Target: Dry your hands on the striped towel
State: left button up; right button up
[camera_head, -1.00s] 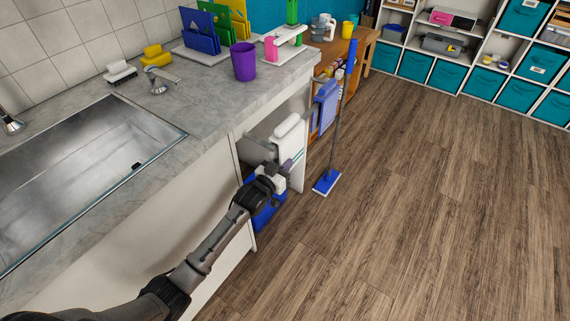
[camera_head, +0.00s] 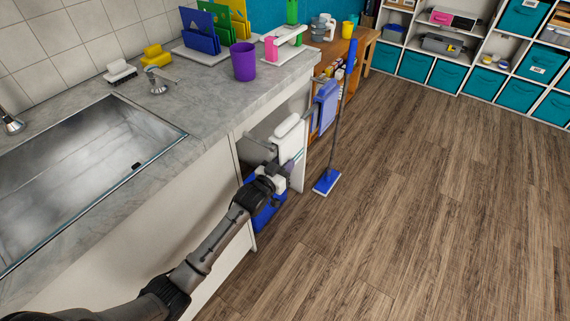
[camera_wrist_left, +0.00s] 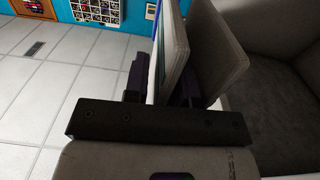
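The striped towel (camera_head: 289,134) is mostly white with a thin greenish stripe. It hangs folded over a rail at the open front of the counter. My left gripper (camera_head: 279,165) is at the lower part of the towel. In the left wrist view, its two dark fingers (camera_wrist_left: 162,82) are close together, one on each side of a hanging layer of the towel (camera_wrist_left: 172,48), which fills the gap. A second grey layer lies to the right of them. The fingertips' contact is partly hidden. My right gripper is in neither view.
A blue cloth (camera_head: 325,104) hangs at the counter's far end, beside a blue mop (camera_head: 327,181) standing on the floor. A blue item (camera_head: 268,214) is below the towel. The sink (camera_head: 85,170) and purple cup (camera_head: 244,62) are above. The floor to the right is clear.

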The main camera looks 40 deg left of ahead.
pick_arm(q)
jog(key=shift+o, duration=1.2)
jog(key=shift+s, duration=0.1)
jog(key=shift+s, duration=0.3)
jog(key=s+p, duration=0.1)
jog(key=s, duration=1.2)
jog(key=shift+d, duration=0.45)
